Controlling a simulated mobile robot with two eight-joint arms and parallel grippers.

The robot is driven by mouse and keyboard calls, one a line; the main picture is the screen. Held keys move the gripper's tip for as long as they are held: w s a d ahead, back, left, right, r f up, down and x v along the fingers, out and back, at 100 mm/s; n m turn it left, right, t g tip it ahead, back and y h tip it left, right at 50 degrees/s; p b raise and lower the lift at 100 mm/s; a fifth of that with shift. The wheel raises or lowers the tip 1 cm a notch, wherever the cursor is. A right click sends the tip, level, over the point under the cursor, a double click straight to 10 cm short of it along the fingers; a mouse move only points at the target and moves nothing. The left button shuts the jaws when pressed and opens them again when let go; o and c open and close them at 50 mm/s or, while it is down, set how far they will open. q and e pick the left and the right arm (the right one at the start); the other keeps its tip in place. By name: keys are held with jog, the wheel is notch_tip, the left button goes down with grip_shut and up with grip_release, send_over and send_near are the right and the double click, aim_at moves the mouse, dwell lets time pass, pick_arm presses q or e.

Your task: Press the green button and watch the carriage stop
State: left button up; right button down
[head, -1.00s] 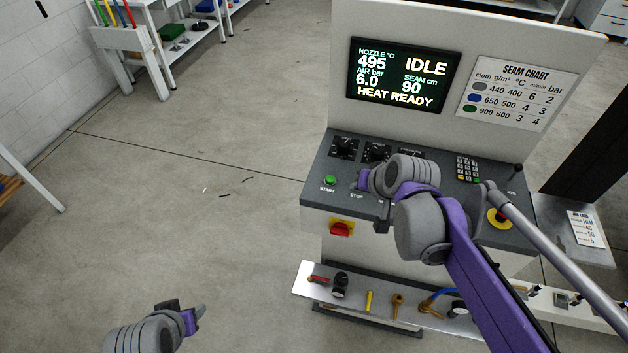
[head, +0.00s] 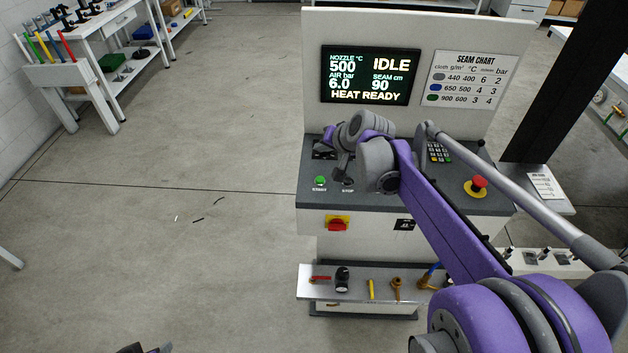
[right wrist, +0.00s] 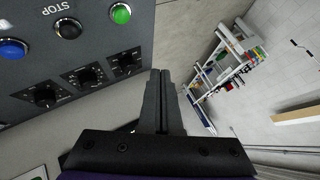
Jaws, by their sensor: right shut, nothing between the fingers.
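The green START button (head: 320,181) is on the left of the sloped control panel (head: 440,196). A black STOP button (head: 348,182) is just right of it. My right gripper (head: 341,166) is over the panel's left part, near both buttons. In the right wrist view its fingers (right wrist: 162,75) are shut and empty, apart from the green button (right wrist: 121,13). The screen (head: 370,75) reads IDLE, nozzle 500, air 6.0, seam 90, HEAT READY. I cannot make out the carriage. Only a sliver of my left gripper (head: 140,348) shows at the bottom edge.
A red emergency button (head: 478,183) and a keypad (head: 438,153) are on the panel's right. A red switch (head: 338,224) is on the front. Several fittings lie on a shelf (head: 318,290) below. The floor to the left is mostly clear.

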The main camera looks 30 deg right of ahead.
pick_arm(q)
jog(key=shift+d, duration=0.15)
pick_arm(e)
jog(key=shift+d, duration=0.1)
pick_arm(q)
jog(key=shift+f, duration=0.1)
pick_arm(e)
jog(key=shift+f, duration=0.2)
jog(key=b, duration=0.5)
send_over(322, 182)
notch_tip(322, 182, down, 8)
jog(key=shift+r, duration=0.15)
pick_arm(q)
notch_tip(322, 182, down, 7)
jog(key=s, duration=0.2)
jog(key=shift+s+r, duration=0.2)
jog(key=shift+s, duration=0.1)
pick_arm(e)
jog(key=shift+f, duration=0.4)
dwell(0.4)
pick_arm(q)
jog(key=shift+s+f+g, duration=0.1)
jog(key=shift+f+g, duration=0.15)
jog(key=shift+g, duration=0.05)
pick_arm(e)
jog(key=shift+f, duration=0.45)
